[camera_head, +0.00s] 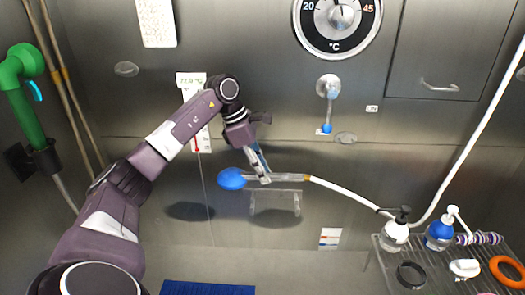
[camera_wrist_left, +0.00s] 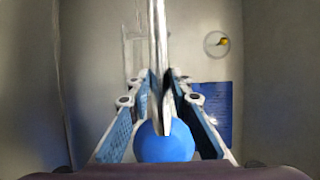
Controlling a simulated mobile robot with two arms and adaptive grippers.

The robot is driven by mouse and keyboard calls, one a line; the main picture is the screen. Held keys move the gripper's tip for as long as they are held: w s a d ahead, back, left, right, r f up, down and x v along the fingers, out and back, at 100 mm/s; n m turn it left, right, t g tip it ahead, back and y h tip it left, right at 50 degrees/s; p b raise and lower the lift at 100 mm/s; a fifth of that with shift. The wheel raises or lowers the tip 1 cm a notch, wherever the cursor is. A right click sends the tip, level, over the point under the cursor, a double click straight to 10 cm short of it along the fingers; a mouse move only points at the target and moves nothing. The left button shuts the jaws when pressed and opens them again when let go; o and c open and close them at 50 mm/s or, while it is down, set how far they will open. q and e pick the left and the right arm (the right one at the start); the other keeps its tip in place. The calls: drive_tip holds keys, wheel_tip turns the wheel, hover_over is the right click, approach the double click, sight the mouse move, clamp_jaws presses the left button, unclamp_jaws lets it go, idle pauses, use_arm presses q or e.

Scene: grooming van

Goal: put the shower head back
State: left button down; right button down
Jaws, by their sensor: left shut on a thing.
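The shower head has a blue round head (camera_head: 231,179) and a pale handle (camera_head: 289,177) joined to a white hose. It lies roughly level in front of the wall. My left gripper (camera_head: 264,178) is shut on its handle, just right of the blue head. In the left wrist view the blue head (camera_wrist_left: 165,143) sits between the blue finger pads, with the handle (camera_wrist_left: 158,35) running away upward. A clear holder (camera_head: 275,192) is on the wall just below and behind the handle. I cannot tell whether the handle touches it. My right gripper is not in view.
A wire shelf (camera_head: 378,254) at lower right carries a white pump bottle (camera_head: 395,236), a blue one (camera_head: 440,233) and an orange ring (camera_head: 508,270). A white hose (camera_head: 350,193) runs to the right. A blue mat (camera_head: 208,288) lies below. A green dryer nozzle (camera_head: 22,95) hangs at left.

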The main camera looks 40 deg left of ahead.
use_arm(q)
drive_tip(key=shift+s+d+f, duration=0.25)
drive_tip(key=shift+s+f, duration=0.15)
drive_tip(key=shift+f, duration=0.05)
drive_tip(key=shift+w+a+f, duration=0.25)
drive_tip(key=shift+a+f, duration=0.05)
drive_tip(key=shift+f, duration=0.4)
drive_tip(key=shift+s+d+f+b, duration=0.15)
drive_tip(key=shift+f+b, duration=0.6)
drive_tip(key=shift+b, duration=0.15)
wheel_tip(320, 180, down, 6)
drive_tip(key=b, duration=0.4)
drive_tip(key=shift+f, duration=0.15)
drive_tip(key=shift+b, duration=0.3)
drive_tip(key=c, duration=1.7)
unclamp_jaws()
drive_tip(key=shift+f, duration=0.1)
